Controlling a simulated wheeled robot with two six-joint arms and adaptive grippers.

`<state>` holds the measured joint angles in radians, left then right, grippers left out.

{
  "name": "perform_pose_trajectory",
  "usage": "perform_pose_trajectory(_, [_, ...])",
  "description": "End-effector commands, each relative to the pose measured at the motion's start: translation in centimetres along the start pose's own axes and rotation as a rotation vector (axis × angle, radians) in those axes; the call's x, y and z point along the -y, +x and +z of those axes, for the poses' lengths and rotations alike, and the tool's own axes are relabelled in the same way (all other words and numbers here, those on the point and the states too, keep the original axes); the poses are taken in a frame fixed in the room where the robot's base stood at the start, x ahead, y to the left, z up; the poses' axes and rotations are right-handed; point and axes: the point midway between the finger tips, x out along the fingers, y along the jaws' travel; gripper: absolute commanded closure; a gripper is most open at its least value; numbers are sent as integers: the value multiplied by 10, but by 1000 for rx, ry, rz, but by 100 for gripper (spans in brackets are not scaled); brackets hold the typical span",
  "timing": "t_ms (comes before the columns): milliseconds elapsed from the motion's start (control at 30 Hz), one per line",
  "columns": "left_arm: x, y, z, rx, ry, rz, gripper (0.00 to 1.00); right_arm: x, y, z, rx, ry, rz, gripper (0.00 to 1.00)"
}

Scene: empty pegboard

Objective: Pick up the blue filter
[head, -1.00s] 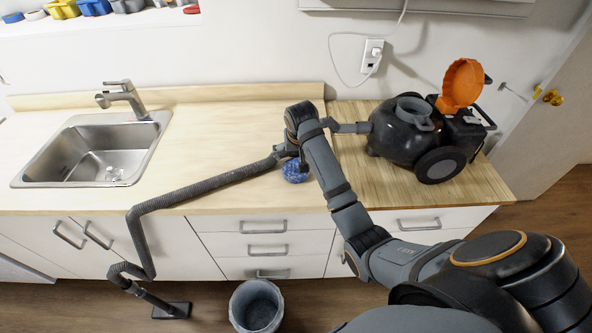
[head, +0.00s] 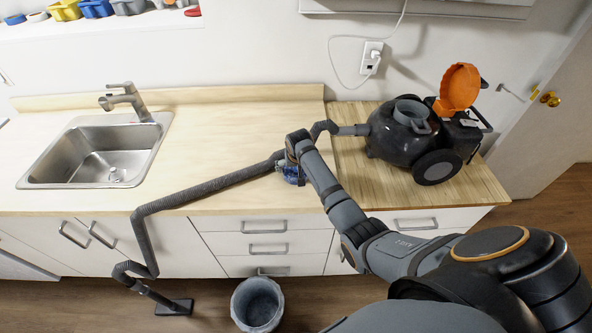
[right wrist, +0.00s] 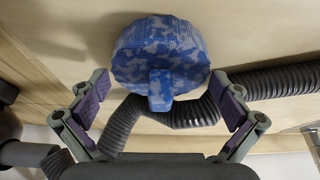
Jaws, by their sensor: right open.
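The blue filter (right wrist: 160,58) has a mottled blue and pale surface and a small tab. In the right wrist view it sits on the wooden counter, just beyond and between the fingertips of my right gripper (right wrist: 163,103). The fingers are spread on either side, and no contact shows. In the head view the filter (head: 291,174) is partly hidden under my right gripper (head: 287,165), which points down at the counter. My left gripper is out of view.
The grey vacuum hose (head: 205,187) lies across the counter beside the filter and passes behind it in the wrist view (right wrist: 270,82). The black vacuum (head: 402,138) with open orange lid (head: 460,87) stands right. A sink (head: 98,150) is left; a bin (head: 257,305) stands below.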

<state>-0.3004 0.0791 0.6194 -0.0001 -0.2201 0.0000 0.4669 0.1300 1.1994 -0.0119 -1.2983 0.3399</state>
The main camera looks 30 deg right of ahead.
Motion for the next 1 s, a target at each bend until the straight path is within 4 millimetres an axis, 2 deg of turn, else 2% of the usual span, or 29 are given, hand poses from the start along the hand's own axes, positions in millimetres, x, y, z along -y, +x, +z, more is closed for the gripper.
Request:
perform_pose_trajectory(200, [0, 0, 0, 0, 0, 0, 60, 0, 1, 0, -1, 0, 0, 1])
perform_pose_trajectory(400, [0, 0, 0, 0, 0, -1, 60, 0, 1, 0, -1, 0, 0, 29])
perform_pose_trajectory(500, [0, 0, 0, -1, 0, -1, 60, 0, 1, 0, -1, 0, 0, 38])
perform_pose_trajectory(833, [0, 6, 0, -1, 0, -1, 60, 0, -5, -3, -4, 0, -1, 38])
perform_pose_trajectory(967, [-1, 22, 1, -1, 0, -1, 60, 1, -22, -12, -9, 0, -2, 38])
perform_pose_trajectory(1000, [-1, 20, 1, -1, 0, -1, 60, -5, -34, -11, -7, 1, 1, 38])
